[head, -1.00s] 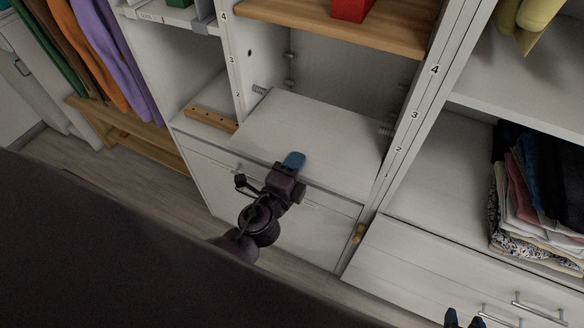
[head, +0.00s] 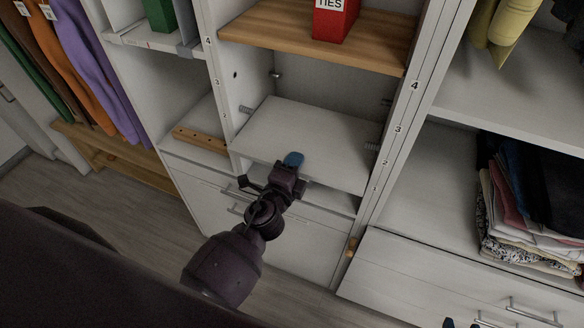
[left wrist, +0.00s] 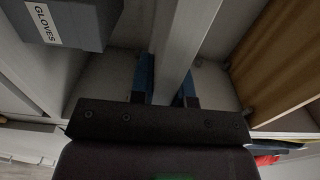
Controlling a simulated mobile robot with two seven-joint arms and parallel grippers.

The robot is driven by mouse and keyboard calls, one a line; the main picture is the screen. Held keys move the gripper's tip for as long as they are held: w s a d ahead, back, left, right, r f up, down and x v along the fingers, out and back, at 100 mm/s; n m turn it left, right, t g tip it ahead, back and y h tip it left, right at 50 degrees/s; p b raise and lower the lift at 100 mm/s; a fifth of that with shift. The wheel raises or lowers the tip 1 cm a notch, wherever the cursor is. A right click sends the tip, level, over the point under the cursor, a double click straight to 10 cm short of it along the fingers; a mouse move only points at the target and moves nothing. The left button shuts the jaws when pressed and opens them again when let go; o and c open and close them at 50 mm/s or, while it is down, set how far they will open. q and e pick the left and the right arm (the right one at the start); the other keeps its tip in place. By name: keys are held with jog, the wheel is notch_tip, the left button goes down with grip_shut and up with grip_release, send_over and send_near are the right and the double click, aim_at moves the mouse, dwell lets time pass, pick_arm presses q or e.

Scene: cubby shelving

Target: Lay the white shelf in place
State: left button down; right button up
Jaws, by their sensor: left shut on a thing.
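The white shelf (head: 305,132) is a flat board in the middle bay, between the two numbered uprights. It looks roughly level, with a dark gap under its front edge. My left gripper (head: 292,163) is shut on the middle of that front edge, one blue fingertip showing on top. In the left wrist view the board (left wrist: 178,48) runs edge-on between the blue fingers (left wrist: 168,88). Whether its ends touch the side supports is unclear. My right gripper (head: 462,324) shows only two dark fingertips, apart, at the bottom edge, with nothing visible between them.
A wooden shelf (head: 270,38) with a red TIES box (head: 335,20) is above. White drawers (head: 310,240) are below. A wooden strip with holes (head: 200,140) lies in the left bay. Folded clothes (head: 520,200) are at right. A GLOVES box (left wrist: 70,22) shows in the left wrist view.

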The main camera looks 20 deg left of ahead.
aim_at(303, 146)
pick_arm(q)
jog(key=shift+w+d+r, duration=0.1)
jog(key=shift+w, duration=2.7)
jog(key=shift+f+b, duration=0.45)
jog(key=shift+b, duration=0.15)
jog(key=shift+f, duration=0.15)
pick_arm(e)
jog(key=shift+s+f, duration=0.25)
jog(key=shift+f, duration=0.85)
jog(key=shift+w, duration=0.1)
pick_arm(q)
jog(key=c, duration=1.1)
grip_release()
jog(key=shift+s, duration=0.1)
jog(key=shift+o, duration=0.5)
jog(key=shift+f, duration=0.15)
pick_arm(e)
jog(key=shift+s+f, duration=0.25)
jog(key=shift+s, duration=0.3)
